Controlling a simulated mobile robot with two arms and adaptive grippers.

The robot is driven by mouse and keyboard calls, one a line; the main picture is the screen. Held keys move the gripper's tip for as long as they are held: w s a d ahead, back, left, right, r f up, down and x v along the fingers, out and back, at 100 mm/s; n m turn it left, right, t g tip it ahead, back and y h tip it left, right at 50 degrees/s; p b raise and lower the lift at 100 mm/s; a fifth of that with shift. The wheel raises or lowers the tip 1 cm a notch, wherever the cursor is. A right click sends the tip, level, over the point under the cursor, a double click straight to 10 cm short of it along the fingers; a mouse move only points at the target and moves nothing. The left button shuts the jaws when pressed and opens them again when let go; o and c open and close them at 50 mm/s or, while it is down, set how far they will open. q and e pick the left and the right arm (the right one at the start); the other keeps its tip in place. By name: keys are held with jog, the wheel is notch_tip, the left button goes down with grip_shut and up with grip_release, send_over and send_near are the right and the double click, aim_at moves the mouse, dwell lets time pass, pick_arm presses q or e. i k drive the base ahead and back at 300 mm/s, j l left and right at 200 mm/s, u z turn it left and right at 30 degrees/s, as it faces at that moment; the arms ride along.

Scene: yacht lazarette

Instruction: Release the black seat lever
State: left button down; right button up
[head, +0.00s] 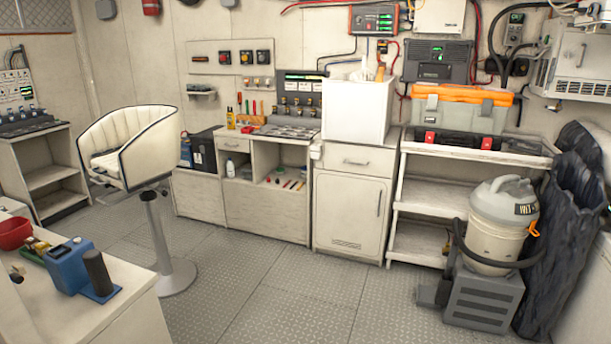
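A white padded seat (130,146) with dark trim stands at the left on a grey pedestal (158,237) with a round foot on the floor. A small dark part (164,190) shows just under the seat, at the top of the pedestal. It is too small to tell whether it is the black lever or how it is set. Neither of my grippers is in view.
A white counter (75,310) at the front left holds a red bowl (14,232) and a blue device (68,265). Cabinets (352,212) line the back wall. A shop vacuum (497,222) stands at the right on a grey box (483,300). The middle floor is clear.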

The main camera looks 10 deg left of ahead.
aim_at(164, 193)
jog(key=i+l+u, duration=0.1)
jog(key=i+u, duration=0.3)
jog(key=i+l+u, duration=0.2)
jog(key=u, duration=0.15)
jog(key=i+l+u, duration=0.65)
jog(key=u, duration=0.15)
jog(key=i+l+u, duration=0.1)
jog(key=i+l, duration=0.45)
jog(key=i, duration=0.15)
jog(key=i+l, duration=0.25)
jog(key=i, duration=0.15)
jog(key=i+l+z, duration=0.1)
jog(key=i, duration=0.3)
jog(key=i+l, duration=0.35)
